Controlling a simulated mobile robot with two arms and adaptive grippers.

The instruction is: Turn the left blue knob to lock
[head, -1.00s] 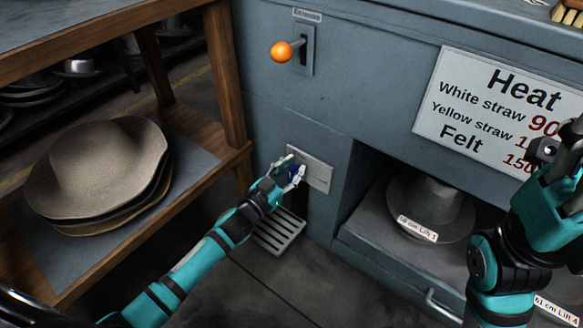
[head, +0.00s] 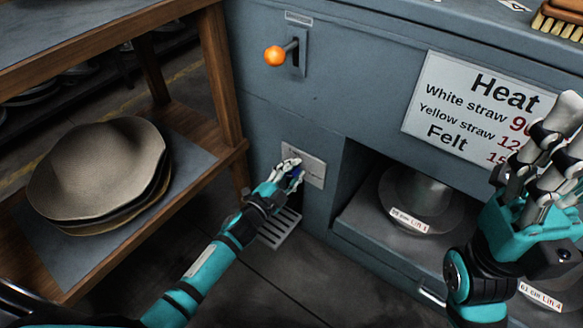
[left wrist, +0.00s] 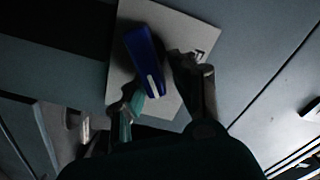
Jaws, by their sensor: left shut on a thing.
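The blue knob (head: 297,172) sits on a pale plate (head: 314,170) low on the machine's front. It is mostly hidden by my left gripper (head: 291,166) in the head view. The left wrist view shows the knob (left wrist: 142,55) as a blue bar with a white stripe, slanted on its plate (left wrist: 186,25). My left gripper (left wrist: 158,88) has fingers on both sides of the knob and is shut on it. The plate's lettering is too small to read. My right gripper (head: 548,135) is empty at the right, fingers extended upward and apart, in front of the heat sign.
An orange-tipped lever (head: 275,56) stands above the plate. A heat sign (head: 455,100) is at the right. A tagged hat form (head: 409,207) sits in an open bay. Hats (head: 100,170) rest on a wooden shelf at the left. A slotted pedal (head: 279,228) lies below the plate.

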